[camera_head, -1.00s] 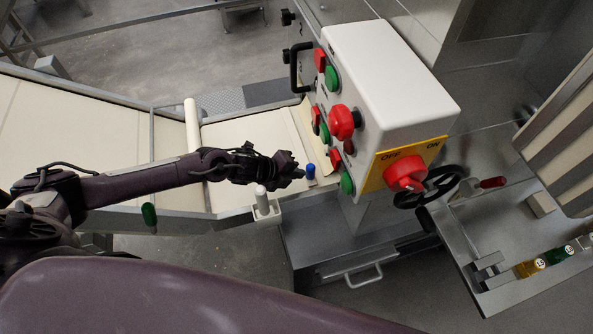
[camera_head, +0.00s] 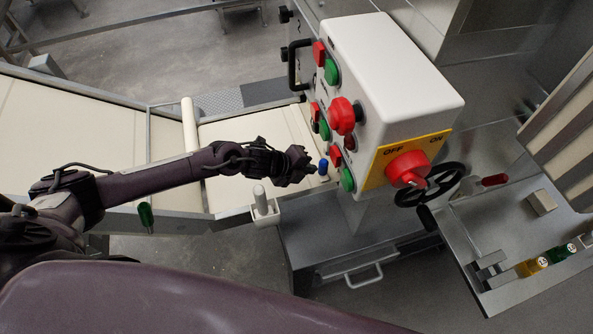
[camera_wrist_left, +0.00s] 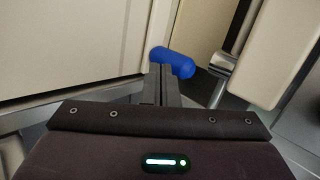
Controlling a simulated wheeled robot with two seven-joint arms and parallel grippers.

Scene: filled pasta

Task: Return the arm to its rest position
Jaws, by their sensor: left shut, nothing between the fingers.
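My left arm (camera_head: 150,180) comes in from the left in the head view and reaches out over the belt. Its gripper (camera_head: 308,166) is near the control box, just left of a small blue knob (camera_head: 323,167). In the left wrist view the gripper (camera_wrist_left: 161,70) is shut with nothing between its fingers. The blue knob (camera_wrist_left: 175,62) shows just beyond the fingertips there; whether they touch it cannot be told. My right gripper is not in view.
The white control box (camera_head: 385,75) with red and green buttons and a red switch (camera_head: 408,168) stands right of the gripper. A black handwheel (camera_head: 430,184) sits below it. A grey post (camera_head: 260,200) stands in front of the arm. The cream belt (camera_head: 60,125) lies behind the arm.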

